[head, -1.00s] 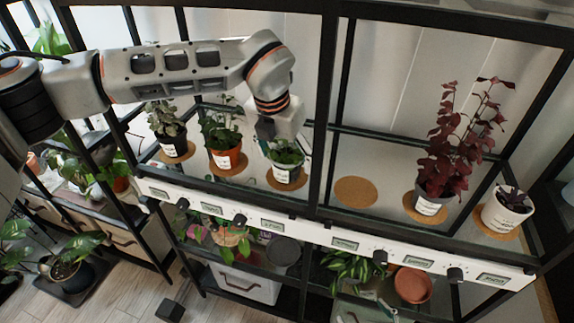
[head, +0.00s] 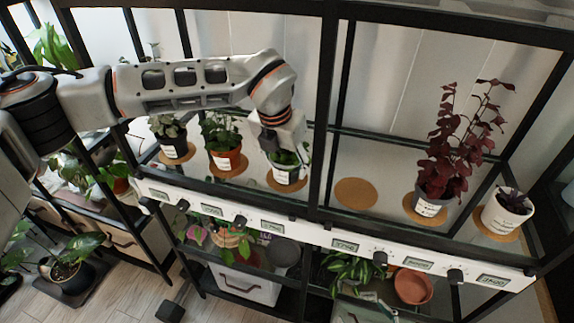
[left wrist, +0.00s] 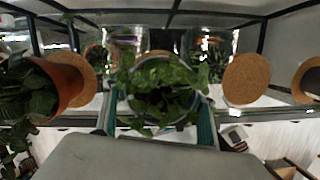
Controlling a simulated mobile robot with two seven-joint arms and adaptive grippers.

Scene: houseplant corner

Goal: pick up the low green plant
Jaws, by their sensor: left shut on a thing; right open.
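I cannot tell any gap between pot and mat. My right gripper is not in view.
An empty cork mat (head: 356,193) lies to the right, before the dark red plant (head: 444,160) and a white pot (head: 505,212). Black frame posts (head: 322,110) stand close by.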

